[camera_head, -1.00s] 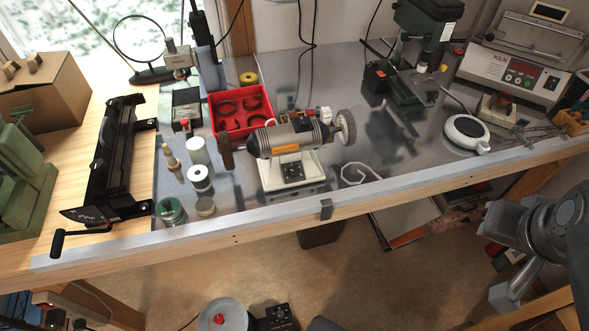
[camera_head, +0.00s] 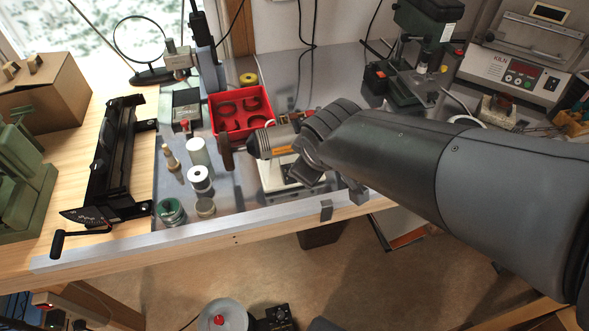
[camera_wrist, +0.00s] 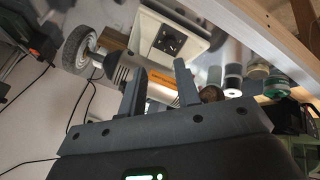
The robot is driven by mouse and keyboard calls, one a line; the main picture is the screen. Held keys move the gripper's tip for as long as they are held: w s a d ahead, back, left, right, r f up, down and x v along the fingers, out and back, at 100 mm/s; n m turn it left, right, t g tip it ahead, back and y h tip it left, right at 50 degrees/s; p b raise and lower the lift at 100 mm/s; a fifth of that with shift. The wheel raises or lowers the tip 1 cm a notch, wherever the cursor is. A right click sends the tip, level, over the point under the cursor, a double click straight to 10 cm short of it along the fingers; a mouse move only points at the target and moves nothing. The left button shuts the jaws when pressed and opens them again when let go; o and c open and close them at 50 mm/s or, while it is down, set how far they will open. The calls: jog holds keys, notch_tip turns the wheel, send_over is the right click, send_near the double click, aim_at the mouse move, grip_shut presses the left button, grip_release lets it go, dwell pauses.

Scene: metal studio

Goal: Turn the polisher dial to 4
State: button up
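The polisher (camera_head: 272,142) stands on the bench, a grey motor with an orange label on a white base. My arm covers its right half and the dial panel in the head view. In the wrist view the polisher body (camera_wrist: 119,66) lies beyond my fingers. The black panel with its dial (camera_wrist: 168,42) shows above them on the white base (camera_wrist: 148,22). The dial's setting is too small to read. My gripper (camera_wrist: 160,80) is open, with an empty gap between its two fingers. In the head view its fingertips are hidden in front of the polisher.
A red tray (camera_head: 243,112) stands behind the polisher. Small jars and a white cylinder (camera_head: 197,152) stand to its left. A drill press (camera_head: 425,50) and a kiln (camera_head: 520,75) stand at the back right. The bench's front edge (camera_head: 250,213) runs below.

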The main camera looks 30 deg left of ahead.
jog(key=shift+n, duration=0.4)
jog(key=x, duration=0.3)
jog(key=s+a+x, duration=0.1)
jog(key=x, duration=0.7)
jog(key=shift+s+a+f, duration=0.1)
jog(key=shift+a+f, duration=0.05)
jog(key=shift+a, duration=0.3)
grip_shut()
